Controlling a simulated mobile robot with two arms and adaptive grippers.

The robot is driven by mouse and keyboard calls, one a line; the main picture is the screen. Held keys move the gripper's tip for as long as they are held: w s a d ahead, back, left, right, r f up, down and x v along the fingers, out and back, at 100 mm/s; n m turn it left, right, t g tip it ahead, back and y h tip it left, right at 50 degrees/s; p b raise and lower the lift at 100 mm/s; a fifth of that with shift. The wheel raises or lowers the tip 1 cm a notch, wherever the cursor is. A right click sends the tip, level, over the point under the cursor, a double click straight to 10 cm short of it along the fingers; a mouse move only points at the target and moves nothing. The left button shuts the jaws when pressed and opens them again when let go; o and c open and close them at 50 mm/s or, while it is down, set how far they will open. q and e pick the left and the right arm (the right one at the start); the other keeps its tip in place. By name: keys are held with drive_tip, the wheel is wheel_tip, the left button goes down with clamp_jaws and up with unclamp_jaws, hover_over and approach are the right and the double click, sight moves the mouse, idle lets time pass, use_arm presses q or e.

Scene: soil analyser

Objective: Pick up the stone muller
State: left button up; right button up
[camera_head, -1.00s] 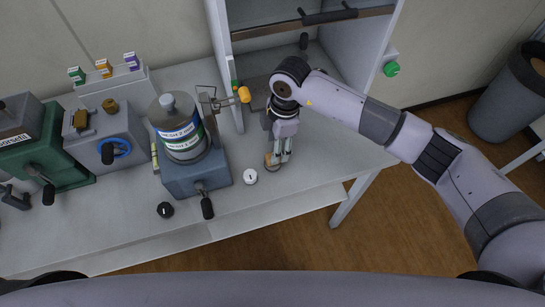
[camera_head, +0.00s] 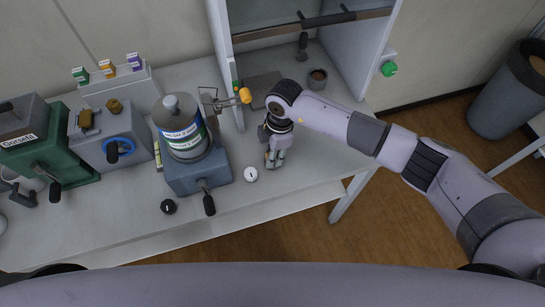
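A dark upright piece with a knob-like handle and a wider foot (camera_head: 303,46) stands inside the open white cabinet. It looks like the stone muller, but it is small in view. A dark flat slab (camera_head: 262,88) lies in front of it to the left. My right gripper (camera_head: 274,163) points down over the bench, nearer the front edge and well apart from that piece. Its fingers show small and partly hidden by the wrist. I cannot tell the gap between them or whether anything is there. My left gripper is not in view.
A white round knob (camera_head: 250,174) lies close left of my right gripper. A blue-grey machine with a labelled canister (camera_head: 181,135) stands further left. The cabinet's side wall (camera_head: 223,60) rises beside the slab.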

clamp_jaws()
drive_tip(key=shift+r, duration=0.1)
idle(0.4)
wheel_tip(320, 180, up, 20)
drive_tip(key=b, duration=0.5)
